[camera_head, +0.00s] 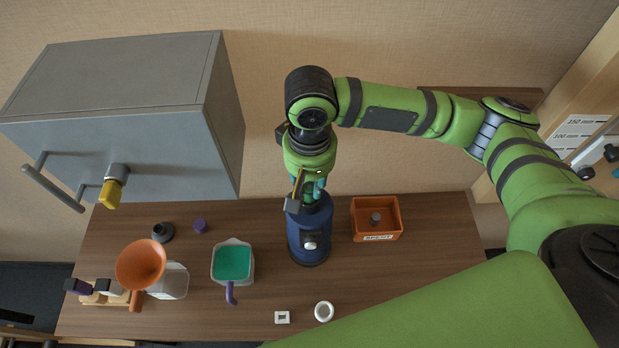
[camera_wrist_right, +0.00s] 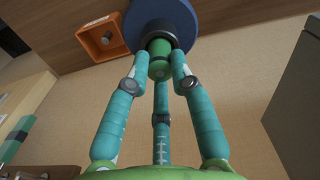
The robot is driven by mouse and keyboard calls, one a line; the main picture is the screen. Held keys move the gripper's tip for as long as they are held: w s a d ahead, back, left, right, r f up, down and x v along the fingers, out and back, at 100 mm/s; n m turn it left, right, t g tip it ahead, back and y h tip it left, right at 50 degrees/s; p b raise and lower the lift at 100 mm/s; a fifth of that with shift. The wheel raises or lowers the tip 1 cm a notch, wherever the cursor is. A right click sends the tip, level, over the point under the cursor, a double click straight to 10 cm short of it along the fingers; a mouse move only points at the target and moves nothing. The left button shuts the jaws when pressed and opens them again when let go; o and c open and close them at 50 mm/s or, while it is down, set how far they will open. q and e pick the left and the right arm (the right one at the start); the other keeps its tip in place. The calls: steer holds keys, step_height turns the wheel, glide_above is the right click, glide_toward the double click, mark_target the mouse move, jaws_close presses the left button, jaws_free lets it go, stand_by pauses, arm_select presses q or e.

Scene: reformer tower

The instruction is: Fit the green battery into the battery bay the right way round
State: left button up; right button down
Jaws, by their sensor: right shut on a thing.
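The green battery (camera_wrist_right: 159,58) is between the fingers of my right gripper (camera_wrist_right: 160,72), which is shut on it. In the wrist view its far end meets the dark round opening of the blue tower (camera_wrist_right: 125,25); how deep it sits is unclear. In the head view my right gripper (camera_head: 312,188) points down at the top of the blue tower (camera_head: 309,238), which stands upright on the table. The gripper hides the battery bay and most of the battery there, so the battery's end markings cannot be read. My left gripper is not in view.
An orange bin (camera_head: 377,232) with a grey cell stands right of the tower. Left are a green-topped jug (camera_head: 233,262), an orange funnel (camera_head: 140,264) and a grey cabinet (camera_head: 120,105). A white ring (camera_head: 324,311) and white square (camera_head: 282,317) lie in front.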

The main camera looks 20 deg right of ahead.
steer(key=shift+f, duration=1.05)
steer(key=c, duration=1)
jaws_free()
step_height(320, 180, up, 12)
